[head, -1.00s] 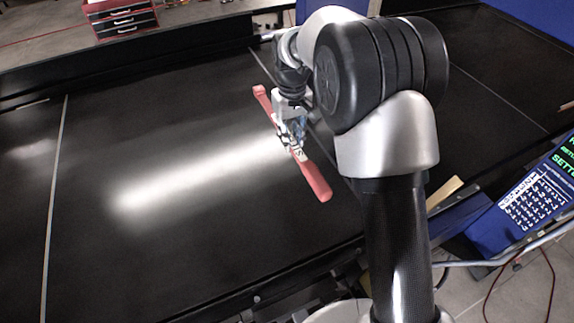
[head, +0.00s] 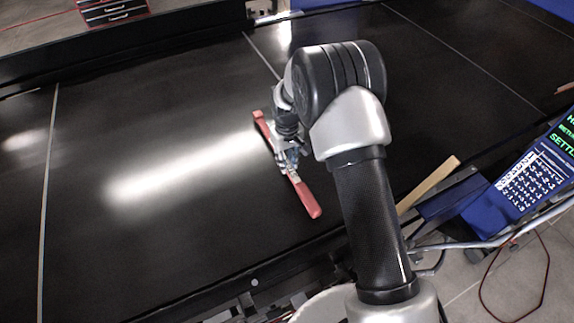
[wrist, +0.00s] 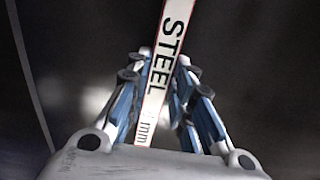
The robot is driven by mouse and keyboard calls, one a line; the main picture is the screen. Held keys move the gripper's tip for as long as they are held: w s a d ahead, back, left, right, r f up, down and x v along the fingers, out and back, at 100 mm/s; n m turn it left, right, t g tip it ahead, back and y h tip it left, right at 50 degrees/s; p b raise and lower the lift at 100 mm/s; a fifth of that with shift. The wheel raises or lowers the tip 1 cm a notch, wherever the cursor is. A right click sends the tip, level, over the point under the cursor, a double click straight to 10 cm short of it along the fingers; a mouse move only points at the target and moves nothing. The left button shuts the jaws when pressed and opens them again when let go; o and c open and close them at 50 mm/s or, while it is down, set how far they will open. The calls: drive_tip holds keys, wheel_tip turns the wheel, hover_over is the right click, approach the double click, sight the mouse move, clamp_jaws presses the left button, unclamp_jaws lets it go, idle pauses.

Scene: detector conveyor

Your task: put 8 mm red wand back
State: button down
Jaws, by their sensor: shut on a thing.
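A red wand (head: 306,199) with a white label is held by my gripper (head: 287,160) over the black conveyor belt (head: 110,130). In the head view it runs from upper left to lower right, with both red ends sticking out past the fingers. In the wrist view my gripper (wrist: 160,95) has its blue-padded fingers on both sides of the wand (wrist: 172,50). The label there reads STEEL, with "mm" below; the digit is hard to read. I cannot tell whether the wand touches the belt.
A red drawer box (head: 112,10) stands beyond the far rail. A blue panel with a screen and a printed table (head: 538,175) is at the right. A wooden strip (head: 428,184) lies at the near belt edge. The belt left of the wand is clear.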

drive_tip(key=shift+f, duration=0.95)
drive_tip(key=shift+r, duration=0.1)
drive_tip(key=c, duration=1.4)
unclamp_jaws()
